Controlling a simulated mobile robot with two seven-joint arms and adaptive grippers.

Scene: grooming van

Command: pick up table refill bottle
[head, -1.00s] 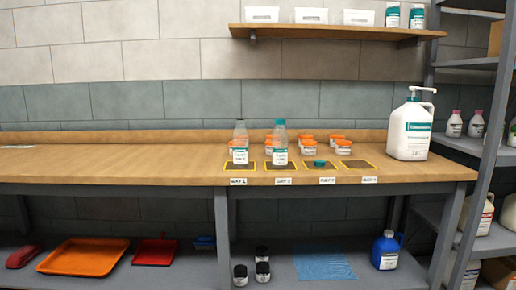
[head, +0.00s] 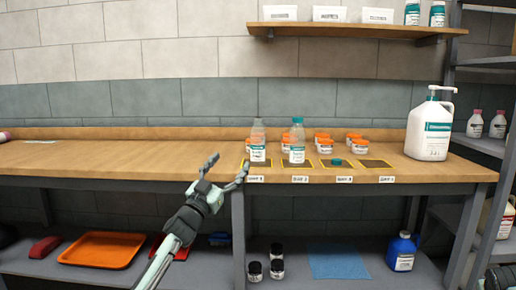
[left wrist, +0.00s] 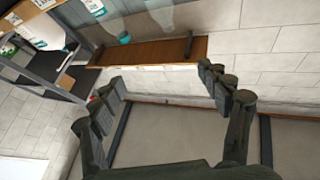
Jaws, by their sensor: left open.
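Two clear bottles with white and teal labels stand upright on the wooden table. The left bottle (head: 258,145) shows no teal cap; the right bottle (head: 297,145) has one. A large white jug (head: 430,130) with a pump top and teal label stands at the table's right end. Which of these is the refill bottle, I cannot tell. My left gripper (head: 228,166) is open and empty at the table's front edge, left of the left bottle and apart from it. Its spread fingers also show in the left wrist view (left wrist: 160,76). My right gripper is not in view.
Several orange-lidded jars (head: 325,146) stand behind yellow-edged mats (head: 377,163). A small teal cap (head: 337,161) lies among them. The table's left part (head: 100,160) is mostly clear. A wall shelf (head: 350,30) hangs above; a metal rack (head: 470,150) stands at the right.

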